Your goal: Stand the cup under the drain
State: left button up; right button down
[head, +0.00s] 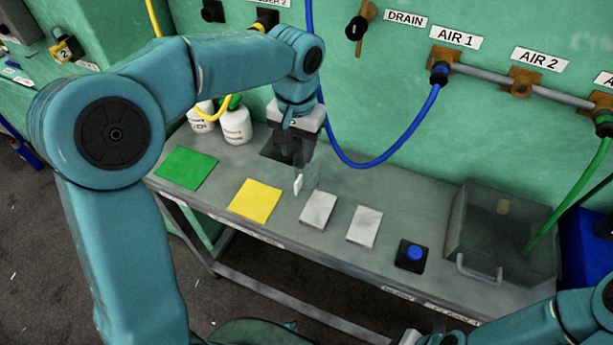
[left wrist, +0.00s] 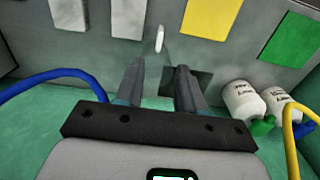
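A clear, see-through cup (head: 310,177) with a small white part at its side is on the grey bench, below my left gripper. The white part also shows in the left wrist view (left wrist: 159,38), just beyond the fingertips. My left gripper (head: 297,155) points down at the cup. Its two fingers stand apart in the left wrist view (left wrist: 160,72); whether they touch the cup's clear wall cannot be told. The drain valve (head: 357,28) is on the green wall, beside the DRAIN label (head: 405,18). My right arm shows at the bottom right; its fingers are hidden or cut off.
A dark square (head: 277,150) lies on the bench behind the cup. Green (head: 187,168), yellow (head: 255,201) and two pale plates (head: 318,209) lie along the front. White bottles (head: 236,125) stand left. A blue hose (head: 370,166) hangs right of the gripper; a clear tank (head: 500,225) stands right.

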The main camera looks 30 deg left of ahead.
aim_at(299, 187)
pick_arm(q)
notch_tip(299, 187, down, 9)
jog(key=shift+r, duration=0.15)
notch_tip(299, 187, down, 5)
jog(key=shift+s+d+r, duration=0.1)
jog(key=shift+s, duration=0.05)
grip_shut()
